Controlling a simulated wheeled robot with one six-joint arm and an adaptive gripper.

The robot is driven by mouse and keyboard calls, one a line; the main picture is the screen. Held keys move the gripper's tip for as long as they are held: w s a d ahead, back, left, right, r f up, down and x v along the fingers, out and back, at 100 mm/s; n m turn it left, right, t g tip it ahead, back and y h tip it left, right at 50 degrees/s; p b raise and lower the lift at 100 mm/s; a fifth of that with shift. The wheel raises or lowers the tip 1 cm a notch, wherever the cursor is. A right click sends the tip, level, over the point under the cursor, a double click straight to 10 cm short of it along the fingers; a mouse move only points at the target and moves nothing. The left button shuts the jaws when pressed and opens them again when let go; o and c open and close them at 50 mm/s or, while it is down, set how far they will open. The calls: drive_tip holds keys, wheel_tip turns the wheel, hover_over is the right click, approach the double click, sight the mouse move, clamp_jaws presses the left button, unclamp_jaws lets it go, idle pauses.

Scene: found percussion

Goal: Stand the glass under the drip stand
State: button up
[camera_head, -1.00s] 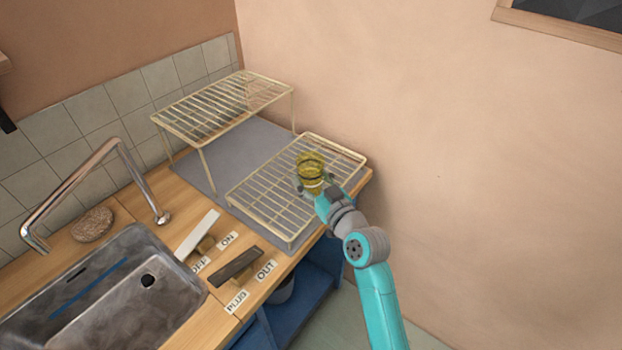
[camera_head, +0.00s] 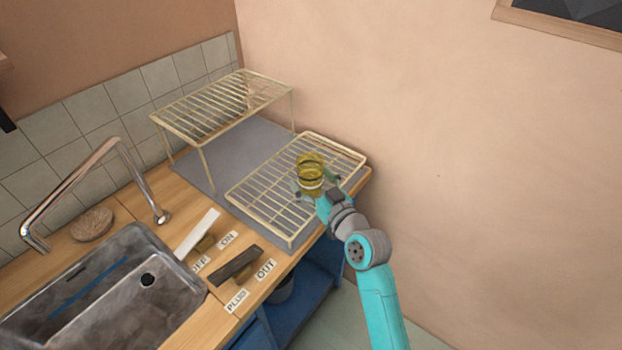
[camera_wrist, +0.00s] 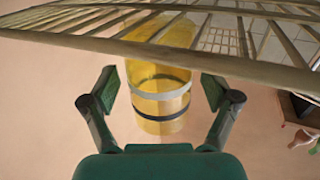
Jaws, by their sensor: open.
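The glass (camera_head: 310,165) is a yellow see-through tumbler with a pale band. In the head view it is upright at the right part of the low wire rack; its base is partly hidden by my gripper. In the wrist view the glass (camera_wrist: 160,100) also shows a dark band, and its upper part in the picture overlaps the rack bars. My gripper (camera_wrist: 160,92) is open, one finger on each side of the glass, with gaps showing on both sides. The head view shows my gripper (camera_head: 315,188) at the glass's near side. The tall wire stand (camera_head: 222,104) stands further back left.
The low wire rack (camera_head: 270,215) and tall stand are on a grey mat (camera_head: 232,158). The space under the tall stand looks clear. A sink (camera_head: 95,295), a curved tap (camera_head: 95,170), two levers and a brown sponge (camera_head: 92,224) are on the left. A wall closes the right side.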

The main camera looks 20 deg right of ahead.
drive_tip(key=v, duration=1.1)
drive_tip(key=shift+s, duration=0.25)
drive_tip(key=shift+s+d+f, duration=0.1)
drive_tip(key=s+f+m+g+h, duration=0.15)
drive_tip(key=s+f, duration=0.35)
drive_tip(key=s, duration=0.5)
drive_tip(key=s+f+m+h, duration=0.25)
drive_tip(key=s+f, duration=0.35)
drive_tip(key=s, duration=0.3)
drive_tip(key=s+r+n+g, duration=0.1)
drive_tip(key=s+r, duration=0.2)
drive_tip(key=s, duration=1.6)
drive_tip(key=shift+a, duration=0.35)
drive_tip(key=shift+o, duration=0.5)
drive_tip(key=shift+s+r, duration=0.35)
drive_tip(key=shift+s, duration=0.25)
